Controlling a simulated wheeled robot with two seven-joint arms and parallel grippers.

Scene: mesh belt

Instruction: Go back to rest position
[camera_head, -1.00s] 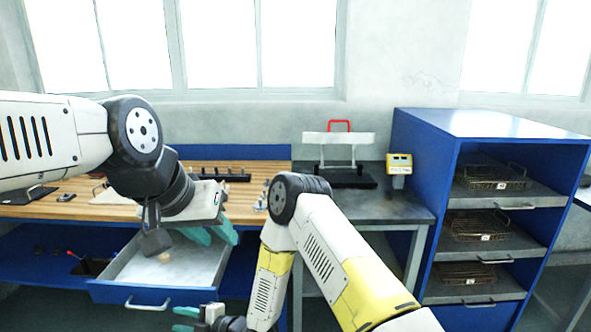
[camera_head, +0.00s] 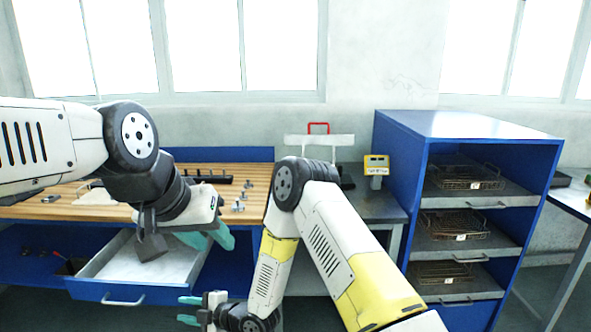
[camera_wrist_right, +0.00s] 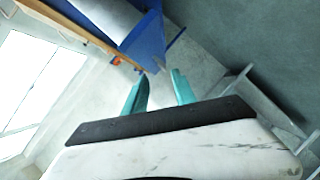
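My left gripper (camera_head: 207,238) hangs above the right part of the open drawer under the wooden bench. Its teal fingers look spread apart, and I see nothing between them. My right gripper (camera_head: 188,310) is low, at the bottom of the head view, in front of the drawer and near the floor. In the right wrist view its two teal fingers (camera_wrist_right: 160,84) are apart with nothing between them.
The open drawer (camera_head: 122,291) juts out below the wooden bench (camera_head: 50,207). A blue cabinet (camera_head: 391,150) with wire baskets stands at the right. A yellow device (camera_head: 376,161) sits on the grey table (camera_head: 375,210).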

